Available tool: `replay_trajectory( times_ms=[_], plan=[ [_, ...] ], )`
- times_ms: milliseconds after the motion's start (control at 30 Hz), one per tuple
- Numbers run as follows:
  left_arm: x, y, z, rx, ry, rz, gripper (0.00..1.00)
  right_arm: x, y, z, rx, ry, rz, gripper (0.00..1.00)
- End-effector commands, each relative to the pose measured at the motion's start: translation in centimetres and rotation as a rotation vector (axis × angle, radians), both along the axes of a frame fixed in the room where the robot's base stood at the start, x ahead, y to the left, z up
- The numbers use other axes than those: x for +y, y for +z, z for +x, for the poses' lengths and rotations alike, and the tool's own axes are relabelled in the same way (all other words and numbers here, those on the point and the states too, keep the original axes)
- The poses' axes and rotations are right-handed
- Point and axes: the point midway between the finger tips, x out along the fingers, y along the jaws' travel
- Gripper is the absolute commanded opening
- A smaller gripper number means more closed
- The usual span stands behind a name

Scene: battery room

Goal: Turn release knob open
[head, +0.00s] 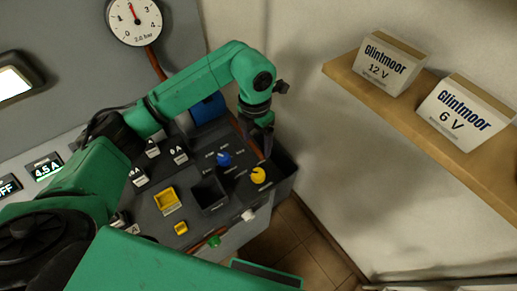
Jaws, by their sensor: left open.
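The dark control panel carries a blue knob (223,158) and a yellow knob (258,175) near its right end. Small labels beside both are too small to read, so I cannot tell which is the release knob. My left gripper (266,146) is open and points down over the panel's far right edge. It is above and beyond the yellow knob in the picture, apart from both knobs, with nothing seen between its fingers. The fingertips are dark and partly blend into the panel. My right gripper is not in view.
The panel (236,203) also holds a yellow-rimmed square (167,200) and a dark open slot (208,192). A gauge (134,20) hangs at the back. A wooden shelf (345,79) with Glintmoor 12 V (388,64) and 6 V (464,112) boxes juts out at right.

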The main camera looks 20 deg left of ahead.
Motion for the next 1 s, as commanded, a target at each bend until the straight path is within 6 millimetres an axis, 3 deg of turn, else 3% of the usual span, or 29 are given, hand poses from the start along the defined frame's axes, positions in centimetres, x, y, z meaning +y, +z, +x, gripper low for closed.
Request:
replay_trajectory(
  times_ms=[167, 300, 467, 600, 933, 1000],
  plan=[
    [-0.1, -2.8, -0.3, 0.009, 0.001, -0.001, 0.81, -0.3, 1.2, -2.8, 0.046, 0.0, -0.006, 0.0],
    [-0.2, -6.5, -0.4, 0.01, 0.002, -0.002, 0.81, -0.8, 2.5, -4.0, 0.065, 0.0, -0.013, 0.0],
    [-0.4, -10.8, -0.5, 0.009, 0.001, -0.003, 0.81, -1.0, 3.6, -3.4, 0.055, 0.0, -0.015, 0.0],
    [-0.5, -13.3, -0.5, 0.006, 0.001, -0.005, 0.81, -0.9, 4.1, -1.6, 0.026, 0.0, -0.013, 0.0],
    [-0.5, -14.3, -0.4, 0.002, -0.001, -0.004, 0.81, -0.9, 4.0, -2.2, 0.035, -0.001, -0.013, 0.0],
    [-0.5, -14.3, -0.4, 0.002, 0.0, -0.004, 0.54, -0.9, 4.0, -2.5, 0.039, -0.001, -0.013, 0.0]
  ],
)
